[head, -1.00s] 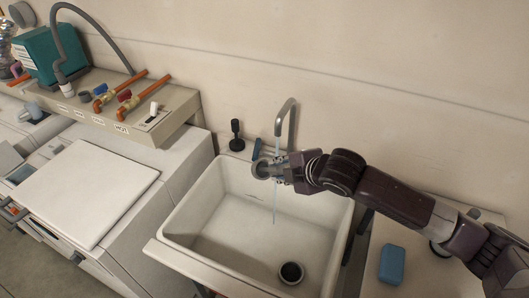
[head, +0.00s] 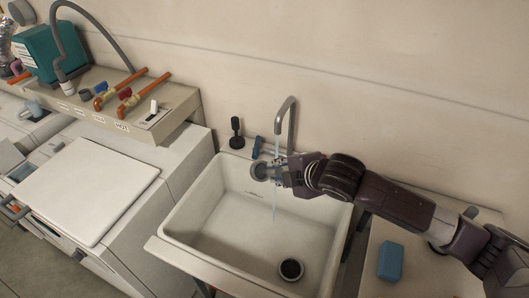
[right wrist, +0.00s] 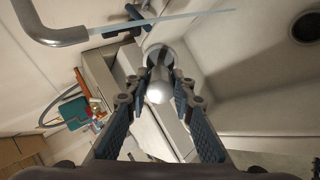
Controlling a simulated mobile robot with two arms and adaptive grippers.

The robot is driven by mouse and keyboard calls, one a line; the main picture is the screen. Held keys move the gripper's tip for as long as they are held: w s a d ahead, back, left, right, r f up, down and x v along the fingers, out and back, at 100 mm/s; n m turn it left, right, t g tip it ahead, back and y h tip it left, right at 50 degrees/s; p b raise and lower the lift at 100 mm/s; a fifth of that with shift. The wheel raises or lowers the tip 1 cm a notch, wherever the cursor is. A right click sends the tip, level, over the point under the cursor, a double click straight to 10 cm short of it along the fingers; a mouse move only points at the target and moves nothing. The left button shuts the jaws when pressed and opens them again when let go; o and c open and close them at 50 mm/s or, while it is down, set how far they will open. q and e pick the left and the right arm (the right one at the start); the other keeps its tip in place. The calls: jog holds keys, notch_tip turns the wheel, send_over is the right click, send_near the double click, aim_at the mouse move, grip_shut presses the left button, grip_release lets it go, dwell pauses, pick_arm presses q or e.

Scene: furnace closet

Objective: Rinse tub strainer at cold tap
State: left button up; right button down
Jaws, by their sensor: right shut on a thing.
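The tub strainer (head: 261,171) is a small round grey metal piece. My right gripper (head: 278,172) is shut on it and holds it above the back of the white tub (head: 177,217), below the spout of the tap (head: 291,117). In the right wrist view the strainer (right wrist: 160,75) sits between the blue finger pads of my gripper (right wrist: 158,90). A thin stream of water (head: 275,205) falls from the spout at the strainer and on into the tub. Whether the water touches the strainer's whole face cannot be told. My left gripper is not in view.
A dark drain (head: 291,270) is in the tub floor. A black-handled stopper (head: 236,132) stands on the back rim. A blue block (head: 391,261) lies on the right counter. A white-lidded washer (head: 85,190) and a valve shelf (head: 150,120) are at left.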

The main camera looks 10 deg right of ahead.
dwell(0.5)
